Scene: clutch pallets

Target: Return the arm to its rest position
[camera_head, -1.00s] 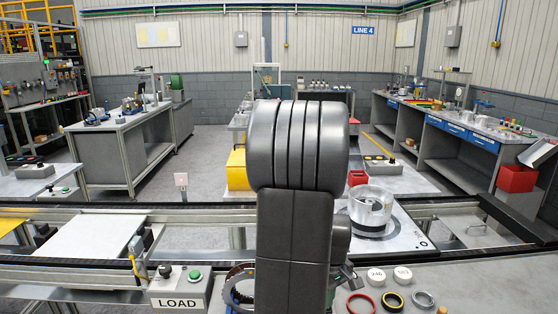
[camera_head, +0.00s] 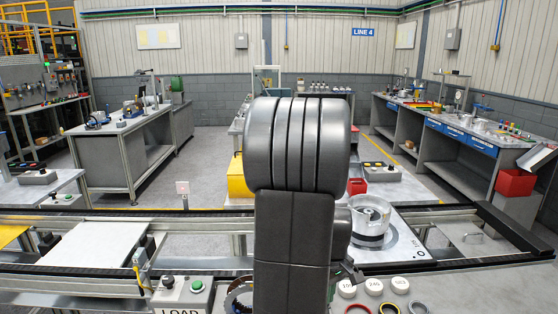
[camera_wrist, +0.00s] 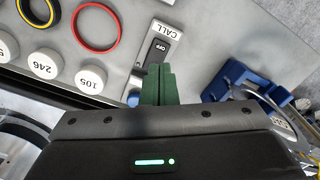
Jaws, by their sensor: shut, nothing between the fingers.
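My arm (camera_head: 302,160) stands folded upright in the middle of the head view and hides what lies behind it. My gripper (camera_wrist: 157,84) shows in the wrist view as two green fingers pressed together, with nothing between them. The fingertips appear near a black OFF switch on a CALL plate (camera_wrist: 158,45), on the grey bench top (camera_wrist: 195,45). I cannot tell the gap between them.
Numbered white discs (camera_wrist: 90,77) and a red ring (camera_wrist: 97,29) lie near my gripper. A metal housing (camera_head: 369,213) sits on a pallet on the conveyor. The LOAD button box (camera_head: 181,293) is at front left.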

